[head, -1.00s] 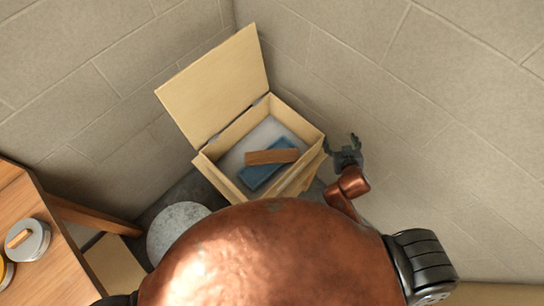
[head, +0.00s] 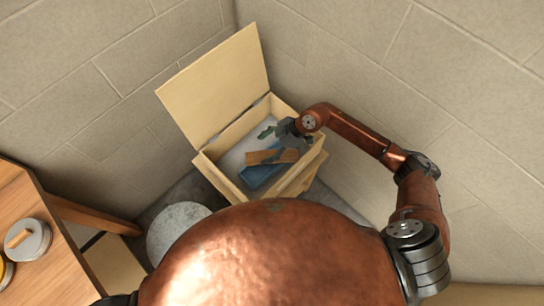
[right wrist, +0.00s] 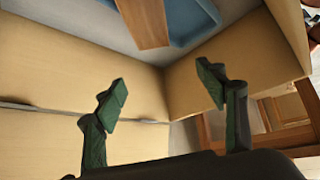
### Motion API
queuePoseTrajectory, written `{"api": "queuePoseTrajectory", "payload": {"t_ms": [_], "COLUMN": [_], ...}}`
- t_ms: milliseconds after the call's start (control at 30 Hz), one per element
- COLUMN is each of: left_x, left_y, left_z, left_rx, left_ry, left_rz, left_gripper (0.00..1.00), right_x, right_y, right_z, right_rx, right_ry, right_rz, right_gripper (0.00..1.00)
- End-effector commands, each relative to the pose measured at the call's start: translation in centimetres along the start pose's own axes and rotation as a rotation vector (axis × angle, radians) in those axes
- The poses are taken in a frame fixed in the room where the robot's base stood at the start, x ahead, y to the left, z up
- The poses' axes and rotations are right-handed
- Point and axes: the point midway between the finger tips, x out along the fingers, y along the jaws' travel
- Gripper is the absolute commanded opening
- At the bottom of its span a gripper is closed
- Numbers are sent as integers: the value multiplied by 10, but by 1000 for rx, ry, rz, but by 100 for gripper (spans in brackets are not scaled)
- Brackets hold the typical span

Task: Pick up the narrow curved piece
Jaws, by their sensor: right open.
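The narrow brown wooden piece (head: 263,157) lies in the open box (head: 225,183), across a blue item (head: 258,178). In the right wrist view the wooden piece (right wrist: 145,22) is at the top, with the blue item (right wrist: 190,20) beside it; its curve is not clear. My right gripper (head: 276,140) is over the box, near the piece, and covers part of its far side in the head view. In the wrist view its green fingers (right wrist: 163,84) are apart with nothing between them. My left gripper is out of view.
The box lid (head: 215,85) stands open at the back left. Block walls (head: 400,80) close in the corner. A grey round stool-like top (head: 178,226) stands left of the box. A wooden table (head: 50,265) with a round tin (head: 30,238) is at the far left.

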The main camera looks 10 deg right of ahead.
Motion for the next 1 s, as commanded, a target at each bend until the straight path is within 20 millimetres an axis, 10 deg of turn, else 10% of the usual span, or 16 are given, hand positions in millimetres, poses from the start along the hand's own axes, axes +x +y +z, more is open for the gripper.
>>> {"api": "queuePoseTrajectory", "payload": {"t_ms": [233, 1000], "left_x": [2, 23], "left_y": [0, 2], "left_z": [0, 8], "left_rx": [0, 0], "left_ry": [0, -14], "left_rz": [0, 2], "left_gripper": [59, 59], "right_x": [-13, 59], "right_y": [11, 3], "right_z": [72, 91], "right_rx": [91, 93], "right_ry": [-265, -269], "right_rz": [-35, -37], "right_gripper": [65, 65]}}
